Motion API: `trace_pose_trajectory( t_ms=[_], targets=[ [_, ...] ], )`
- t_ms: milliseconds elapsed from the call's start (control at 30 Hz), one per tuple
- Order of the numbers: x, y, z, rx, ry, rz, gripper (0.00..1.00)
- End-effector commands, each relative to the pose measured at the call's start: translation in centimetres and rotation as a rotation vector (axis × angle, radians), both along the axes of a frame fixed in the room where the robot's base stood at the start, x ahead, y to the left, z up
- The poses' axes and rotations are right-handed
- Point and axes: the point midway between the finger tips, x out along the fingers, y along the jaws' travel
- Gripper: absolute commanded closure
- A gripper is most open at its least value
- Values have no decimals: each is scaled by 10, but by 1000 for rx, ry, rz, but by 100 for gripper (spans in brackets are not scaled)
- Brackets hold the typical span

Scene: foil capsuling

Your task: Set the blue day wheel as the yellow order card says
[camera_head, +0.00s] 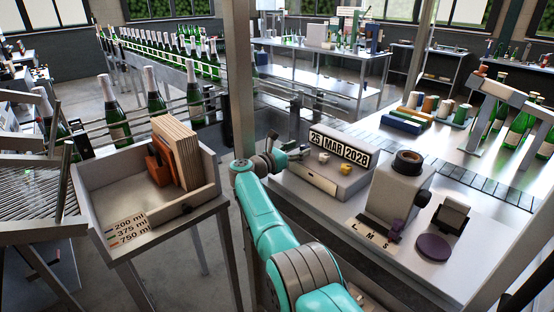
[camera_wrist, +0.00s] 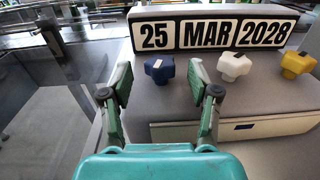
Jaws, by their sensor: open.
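The blue day wheel (camera_wrist: 160,68) is a lobed knob under the day window (camera_wrist: 155,36), which reads 25. In the wrist view my gripper (camera_wrist: 160,92) is open and empty, with one finger on each side of the blue wheel's line and the wheel just beyond the tips. No contact shows. The white wheel (camera_wrist: 233,66) sits under MAR and the yellow wheel (camera_wrist: 297,64) under 2028. In the head view my gripper (camera_head: 276,153) is at the left end of the date block (camera_head: 335,178), and I cannot make out the blue wheel there. I cannot make out a yellow order card.
A grey machine (camera_head: 397,190) with a dark round top stands right of the date block, by a purple disc (camera_head: 434,247). Bottles (camera_head: 113,110) line the conveyor behind.

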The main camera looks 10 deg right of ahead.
Motion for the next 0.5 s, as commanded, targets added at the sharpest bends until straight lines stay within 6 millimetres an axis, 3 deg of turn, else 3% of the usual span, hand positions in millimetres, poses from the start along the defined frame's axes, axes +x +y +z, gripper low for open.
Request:
trace_pose_trajectory(
  t_ms=[100, 500],
  targets=[
    [-7, 7, -1, 1, -1, 2, 39],
    [-47, 69, -1, 0, 0, 3, 39]
  ],
)
